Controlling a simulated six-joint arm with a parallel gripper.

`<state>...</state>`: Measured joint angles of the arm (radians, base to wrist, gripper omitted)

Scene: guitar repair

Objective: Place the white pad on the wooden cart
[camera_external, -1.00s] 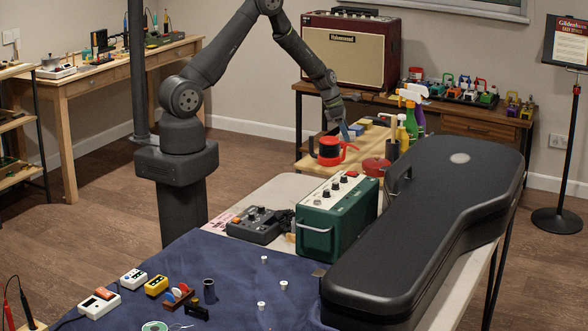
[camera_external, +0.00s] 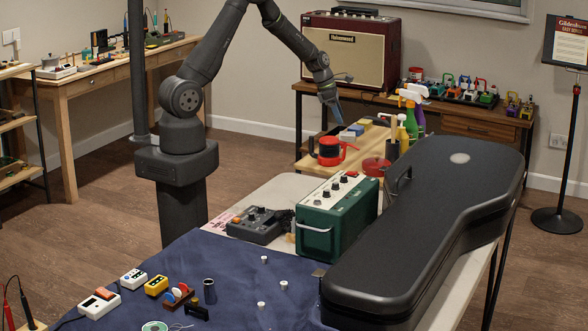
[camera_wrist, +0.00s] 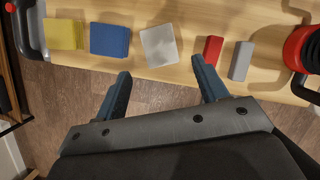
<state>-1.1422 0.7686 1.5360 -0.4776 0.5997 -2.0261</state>
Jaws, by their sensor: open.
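The white pad (camera_wrist: 159,46) lies flat on the light wooden top of the cart (camera_wrist: 180,75), near its edge, in the wrist view. It also shows small in the external view (camera_external: 347,137), beside a blue pad. My gripper (camera_wrist: 160,70) is open and empty, its two blue fingers spread apart. In the external view my gripper (camera_external: 336,112) hangs above the cart, apart from the pad. No object is between the fingers.
A blue pad (camera_wrist: 109,40) and a yellow pad (camera_wrist: 64,34) lie left of the white one. A red block (camera_wrist: 213,49) and a grey block (camera_wrist: 241,60) lie right, before a red pot (camera_external: 330,150). Spray bottles (camera_external: 411,115) stand nearby.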

